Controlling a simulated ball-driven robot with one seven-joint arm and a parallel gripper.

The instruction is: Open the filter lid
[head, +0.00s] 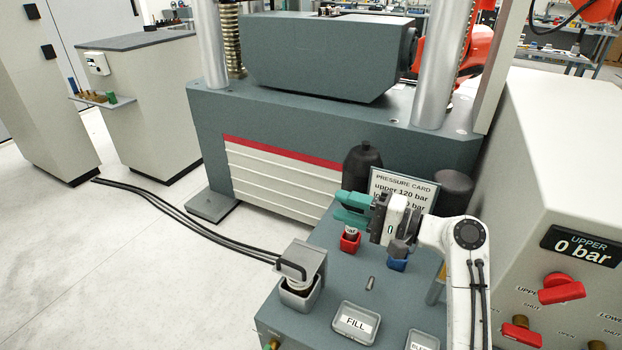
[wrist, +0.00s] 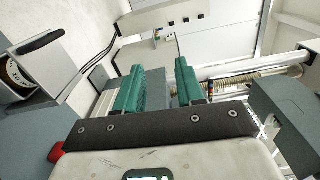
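The item I take for the filter lid is a grey block with a black handle (head: 294,268), left of my gripper in the head view. It sits above a round body in a square grey holder (head: 299,297). It also shows at the left of the wrist view as a grey lid (wrist: 47,62) with a black handle, above a round gold-and-black part. I cannot tell whether it is fully seated. My gripper (head: 352,208), with teal fingers, is up and right of the lid, apart from it. In the wrist view its fingers (wrist: 160,88) are apart with nothing between them.
A red-rimmed part (head: 350,242) and a blue one (head: 397,264) stand under my gripper. A FILL tray (head: 356,323) lies at the front. Black hoses (head: 190,227) run across the floor. A pressure card (head: 402,188) and dark cylinders stand behind. A valve panel (head: 570,290) is at right.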

